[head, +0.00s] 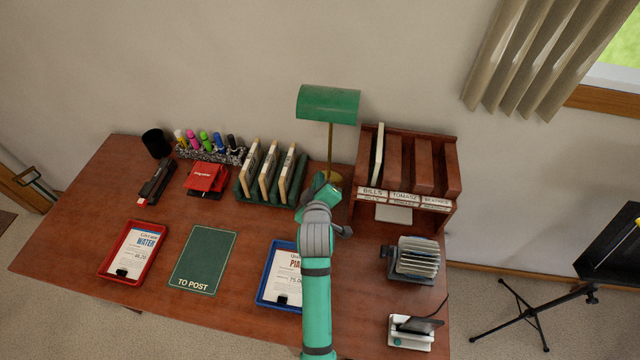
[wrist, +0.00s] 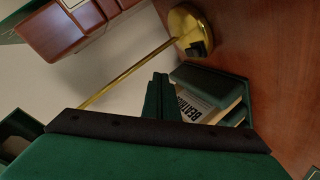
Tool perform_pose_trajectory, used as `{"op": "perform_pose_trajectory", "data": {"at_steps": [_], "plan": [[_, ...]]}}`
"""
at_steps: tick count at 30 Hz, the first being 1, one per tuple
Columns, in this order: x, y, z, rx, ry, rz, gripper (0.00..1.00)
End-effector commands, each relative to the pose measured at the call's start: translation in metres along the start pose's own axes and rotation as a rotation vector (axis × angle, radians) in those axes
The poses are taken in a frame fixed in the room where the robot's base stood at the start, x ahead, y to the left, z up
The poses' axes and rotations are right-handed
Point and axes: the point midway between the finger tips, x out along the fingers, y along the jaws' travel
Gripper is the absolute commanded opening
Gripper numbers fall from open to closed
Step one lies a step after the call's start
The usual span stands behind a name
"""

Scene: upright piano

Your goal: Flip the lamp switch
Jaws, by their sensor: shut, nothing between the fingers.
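The desk lamp has a green shade (head: 328,104) and a thin brass stem (head: 330,145) at the back of the desk. Its round brass base (wrist: 182,22) shows in the wrist view, with a small black switch (wrist: 197,48) on it. My gripper (head: 322,180) is in front of the lamp base and hides much of it and the switch in the head view. In the wrist view my gripper's dark green fingers (wrist: 160,78) are shut and empty. Their tips appear below and left of the switch, apart from it. I cannot tell whether the switch is on or off.
A green rack with books (head: 268,178) stands left of the lamp, close to my fingers in the wrist view. A wooden sorter (head: 405,203) stands right. A blue tray (head: 265,283) lies below my arm; a green mat (head: 203,262) lies left.

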Motion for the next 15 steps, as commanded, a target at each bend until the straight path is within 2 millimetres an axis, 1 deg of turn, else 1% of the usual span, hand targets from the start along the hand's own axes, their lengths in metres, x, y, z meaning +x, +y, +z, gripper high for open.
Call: {"op": "perform_pose_trajectory", "data": {"at_steps": [1, 7, 15], "plan": [[0.005, -0.006, 0.003, -0.001, 0.001, -0.004, 0.0], [0.021, -0.019, 0.012, -0.003, 0.004, -0.005, 0.0], [0.035, -0.026, 0.024, -0.001, 0.002, -0.001, 0.0]]}}
